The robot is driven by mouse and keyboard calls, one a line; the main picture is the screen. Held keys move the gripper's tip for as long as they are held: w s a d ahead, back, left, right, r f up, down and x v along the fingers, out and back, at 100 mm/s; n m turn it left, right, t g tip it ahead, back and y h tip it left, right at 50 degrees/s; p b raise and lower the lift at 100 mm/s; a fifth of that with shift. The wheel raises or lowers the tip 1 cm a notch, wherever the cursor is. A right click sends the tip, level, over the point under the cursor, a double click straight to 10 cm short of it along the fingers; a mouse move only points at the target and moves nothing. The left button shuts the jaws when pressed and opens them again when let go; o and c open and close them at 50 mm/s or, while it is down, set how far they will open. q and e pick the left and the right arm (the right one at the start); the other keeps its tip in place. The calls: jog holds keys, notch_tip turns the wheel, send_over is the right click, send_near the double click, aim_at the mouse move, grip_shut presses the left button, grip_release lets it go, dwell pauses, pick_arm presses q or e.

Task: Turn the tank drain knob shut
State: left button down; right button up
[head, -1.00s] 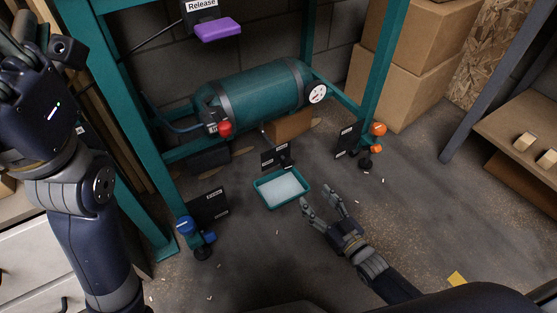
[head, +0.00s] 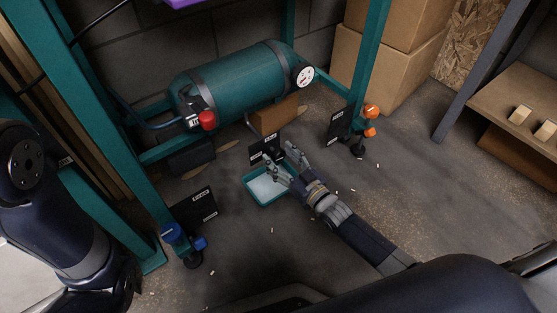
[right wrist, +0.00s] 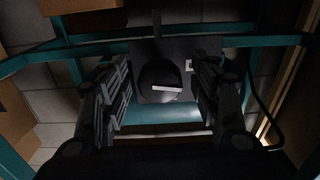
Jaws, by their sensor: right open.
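The teal tank (head: 245,82) lies level in a teal frame in the head view. Low in front of it is a black label plate (head: 262,150), with the drain knob by it, mostly hidden by my fingers in the head view. In the right wrist view the knob (right wrist: 158,82) is a dark round shape with a pale bar across its face. My right gripper (head: 281,160) is open, with its fingers on either side of the knob. The right wrist view shows gaps between the knob and the fingers (right wrist: 162,92). My left arm shows at the left, but its gripper is out of view.
A teal tray (head: 267,203) with a pale inside sits on the floor below the knob. A red knob (head: 208,121) and a gauge (head: 303,76) are on the tank. Blue (head: 172,233) and orange (head: 371,111) knobs stand at the frame's legs.

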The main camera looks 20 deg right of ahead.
jog(key=shift+w+a, duration=0.2)
jog(key=shift+w, duration=0.3)
jog(key=c, duration=1)
jog(key=shift+c, duration=0.2)
